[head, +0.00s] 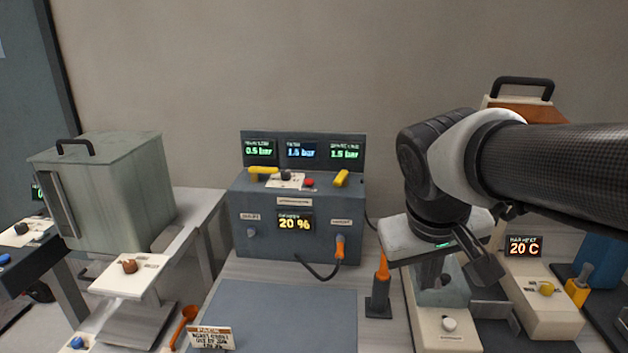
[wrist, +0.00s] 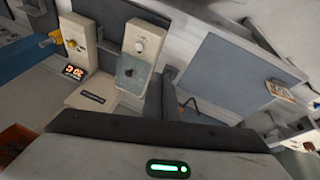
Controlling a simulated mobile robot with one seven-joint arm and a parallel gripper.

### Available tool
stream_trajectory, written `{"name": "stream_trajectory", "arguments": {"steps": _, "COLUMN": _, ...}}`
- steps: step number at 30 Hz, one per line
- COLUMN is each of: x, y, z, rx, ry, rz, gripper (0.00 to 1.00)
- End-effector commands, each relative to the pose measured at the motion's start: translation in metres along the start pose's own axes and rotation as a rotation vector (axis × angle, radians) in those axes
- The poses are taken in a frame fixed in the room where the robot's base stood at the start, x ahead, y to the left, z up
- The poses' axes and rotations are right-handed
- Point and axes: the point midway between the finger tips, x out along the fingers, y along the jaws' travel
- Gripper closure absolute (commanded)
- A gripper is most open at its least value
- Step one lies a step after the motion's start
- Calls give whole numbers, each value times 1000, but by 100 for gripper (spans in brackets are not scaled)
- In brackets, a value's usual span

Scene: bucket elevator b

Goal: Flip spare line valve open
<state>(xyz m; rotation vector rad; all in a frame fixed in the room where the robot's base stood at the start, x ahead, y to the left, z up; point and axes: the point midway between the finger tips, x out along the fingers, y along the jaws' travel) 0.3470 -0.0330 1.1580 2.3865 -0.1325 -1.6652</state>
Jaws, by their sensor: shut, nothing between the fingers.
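The dark grey control box (head: 296,215) stands at the back middle in the head view. Two yellow valve levers sit on its top: the left lever (head: 263,170) lies sideways, and the right lever (head: 341,178) is angled up to the right. I cannot read which one is the spare line. Above them, displays read 0.5 bar (head: 260,150), 1.5 bar and 1.5 bar (head: 344,151). My gripper (head: 482,275) is shut and empty, to the right of the box and well apart from the levers. Its fingers also show in the wrist view (wrist: 160,92).
Below my gripper is a beige device with a white knob (head: 449,324). An orange-handled tool (head: 382,268) stands between it and the box. A dark blue mat (head: 275,312) lies clear in front. A metal cabinet (head: 105,195) stands at the left.

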Motion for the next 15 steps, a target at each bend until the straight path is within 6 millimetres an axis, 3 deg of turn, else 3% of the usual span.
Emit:
{"name": "stream_trajectory", "arguments": {"steps": 5, "x": 31, "y": 8, "z": -52, "rx": -107, "ry": -46, "rz": 149, "gripper": 100}}
{"name": "stream_trajectory", "arguments": {"steps": 8, "x": 52, "y": 8, "z": -93, "rx": -186, "ry": -53, "rz": 275, "gripper": 100}}
{"name": "stream_trajectory", "arguments": {"steps": 11, "x": 74, "y": -1, "z": -142, "rx": -281, "ry": -34, "rz": 426, "gripper": 100}}
{"name": "stream_trajectory", "arguments": {"steps": 15, "x": 99, "y": -36, "z": -214, "rx": -428, "ry": 50, "rz": 651, "gripper": 100}}
